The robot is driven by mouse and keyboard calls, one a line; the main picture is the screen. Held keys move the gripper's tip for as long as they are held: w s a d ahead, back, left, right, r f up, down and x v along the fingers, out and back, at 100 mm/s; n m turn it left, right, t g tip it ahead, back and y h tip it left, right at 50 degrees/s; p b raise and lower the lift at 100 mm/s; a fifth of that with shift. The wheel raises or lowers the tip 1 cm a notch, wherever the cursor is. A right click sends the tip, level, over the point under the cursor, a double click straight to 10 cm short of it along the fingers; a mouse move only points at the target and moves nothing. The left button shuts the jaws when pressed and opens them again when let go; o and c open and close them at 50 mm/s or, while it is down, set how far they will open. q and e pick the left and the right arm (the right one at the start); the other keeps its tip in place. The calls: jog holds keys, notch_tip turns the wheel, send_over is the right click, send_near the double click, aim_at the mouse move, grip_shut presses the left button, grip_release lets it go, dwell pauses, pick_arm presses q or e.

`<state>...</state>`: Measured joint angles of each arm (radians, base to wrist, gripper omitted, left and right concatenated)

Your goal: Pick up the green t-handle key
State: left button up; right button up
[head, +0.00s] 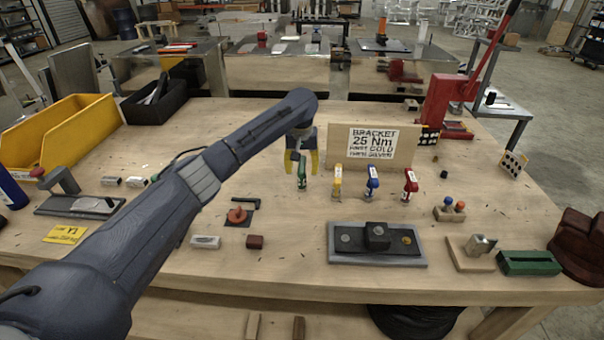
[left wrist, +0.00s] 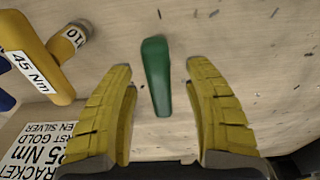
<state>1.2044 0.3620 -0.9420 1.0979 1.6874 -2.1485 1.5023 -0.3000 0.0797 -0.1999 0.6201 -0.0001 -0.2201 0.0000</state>
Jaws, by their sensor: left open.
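The green t-handle key (head: 302,173) stands on the wooden workbench, left of the yellow key, in the head view. In the left wrist view the green key (left wrist: 156,75) shows between the two yellow fingers, with a gap on each side. My left gripper (head: 309,165) is open around the green key's handle from above, and its fingers partly cover the key. It also shows in the left wrist view (left wrist: 163,105). My right gripper is not in view.
A yellow key (head: 338,181), a blue key (head: 372,182) and a red key (head: 410,185) stand in a row to the right. A sign board (head: 400,146) stands close behind them. A grey fixture plate (head: 345,258) lies in front.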

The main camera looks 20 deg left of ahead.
pick_arm(q)
grip_shut()
dwell(0.3)
jog(key=shift+r, duration=0.1)
dwell(0.4)
notch_tip(320, 180, up, 20)
dwell(0.6)
